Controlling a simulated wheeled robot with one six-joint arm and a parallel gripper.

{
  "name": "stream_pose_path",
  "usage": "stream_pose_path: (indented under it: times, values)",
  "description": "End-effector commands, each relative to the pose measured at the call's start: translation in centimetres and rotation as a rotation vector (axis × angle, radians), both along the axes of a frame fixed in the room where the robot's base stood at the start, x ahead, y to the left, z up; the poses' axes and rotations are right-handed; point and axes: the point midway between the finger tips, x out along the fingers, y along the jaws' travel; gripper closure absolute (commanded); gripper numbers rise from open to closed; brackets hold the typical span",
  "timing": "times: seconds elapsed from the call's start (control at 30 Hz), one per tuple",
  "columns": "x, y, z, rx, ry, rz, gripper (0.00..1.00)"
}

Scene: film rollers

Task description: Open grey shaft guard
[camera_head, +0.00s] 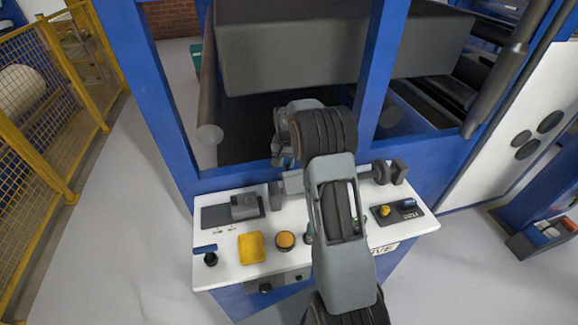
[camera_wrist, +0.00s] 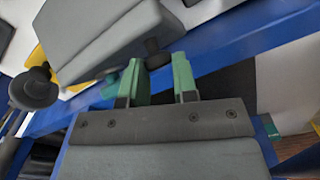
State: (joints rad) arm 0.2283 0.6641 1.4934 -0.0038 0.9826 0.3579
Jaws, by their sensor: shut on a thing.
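The grey shaft guard (camera_wrist: 105,38) fills the upper left of the wrist view as a tilted grey box. A short dark handle (camera_wrist: 153,47) sticks out from its edge. My gripper (camera_wrist: 160,72) has its two green fingers on either side of this handle, shut on it, with a gap between the fingers. In the head view my arm stands over the white console and hides most of the guard; only a pale grey part (camera_head: 293,183) shows left of the arm, between dark end pieces (camera_head: 276,194) and (camera_head: 380,172).
The white console (camera_head: 222,272) carries a yellow block (camera_head: 251,247), an orange button (camera_head: 285,241) and a small lever (camera_head: 210,256). Blue frame posts (camera_head: 160,95) stand behind it, with a large grey box (camera_head: 295,55) between. A yellow fence (camera_head: 70,95) is at left; floor between is clear.

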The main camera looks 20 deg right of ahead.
Motion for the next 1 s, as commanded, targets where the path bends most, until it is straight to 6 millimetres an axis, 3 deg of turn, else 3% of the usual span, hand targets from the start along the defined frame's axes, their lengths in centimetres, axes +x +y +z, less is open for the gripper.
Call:
stream_pose_path:
  times: [0.3, 0.97, 1.0]
  values:
    - [0.96, 0.29, -0.34, 0.006, -0.007, 0.002, 1.00]
    - [0.97, 0.07, -0.62, 0.009, 0.000, -0.001, 1.00]
    - [0.97, 0.07, -0.63, 0.009, 0.000, -0.001, 0.73]
